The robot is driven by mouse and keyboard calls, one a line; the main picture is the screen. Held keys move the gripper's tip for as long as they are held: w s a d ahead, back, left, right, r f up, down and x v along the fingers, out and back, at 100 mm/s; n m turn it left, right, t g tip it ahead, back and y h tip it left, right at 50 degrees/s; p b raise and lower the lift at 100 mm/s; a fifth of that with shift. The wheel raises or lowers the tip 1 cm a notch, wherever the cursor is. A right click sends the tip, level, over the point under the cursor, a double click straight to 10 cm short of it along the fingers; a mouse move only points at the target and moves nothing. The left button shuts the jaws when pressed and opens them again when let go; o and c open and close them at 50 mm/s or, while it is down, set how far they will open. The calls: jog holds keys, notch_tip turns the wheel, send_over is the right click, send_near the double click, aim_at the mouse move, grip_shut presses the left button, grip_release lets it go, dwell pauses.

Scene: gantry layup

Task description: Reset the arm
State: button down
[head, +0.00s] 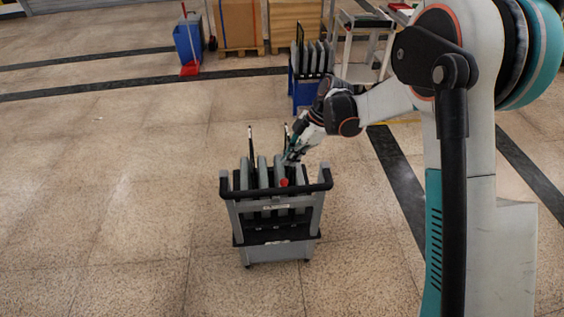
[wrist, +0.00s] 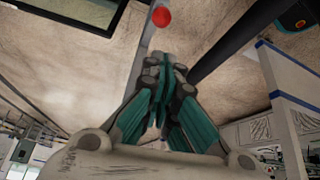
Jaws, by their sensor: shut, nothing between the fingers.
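My gripper (head: 292,155) is at the end of my outstretched arm, just above the upper right part of a grey cart with black handles (head: 243,205) in the head view. In the wrist view my gripper (wrist: 165,65) has its teal fingers together with nothing between them. A small red ball-like thing (wrist: 161,16) shows just beyond the fingertips. A red spot (head: 283,182) also shows on the cart below my gripper in the head view. Whether the fingers touch the cart cannot be told.
The cart holds several upright grey panels (head: 262,172). A blue cart with similar panels (head: 307,92) stands behind it. A blue bin (head: 188,42), cardboard boxes (head: 241,22) and a white trolley (head: 364,45) are at the back. The tiled floor at left is clear.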

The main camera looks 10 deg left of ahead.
jog(key=shift+r, duration=0.1)
dwell(0.4)
jog(key=s+d+r+m+t+h, duration=0.1)
jog(key=s+d+r+m+t, duration=0.1)
jog(key=s+d+r+m, duration=0.5)
jog(key=s+d+r+m+t+h, duration=0.1)
jog(key=s+d+r+m+t, duration=0.15)
jog(key=d+r, duration=0.45)
jog(key=s+d+r+m+t+h, duration=0.1)
jog(key=s+d+r+m+t, duration=0.1)
jog(key=s+d+m, duration=0.3)
jog(key=s+d+r+m+t+h, duration=0.2)
jog(key=s+d+m, duration=0.3)
jog(key=s+m, duration=0.3)
jog(key=shift+s+d+r, duration=0.35)
jog(key=shift+s+r, duration=0.25)
jog(key=shift+s, duration=1.35)
jog(key=shift+t, duration=0.35)
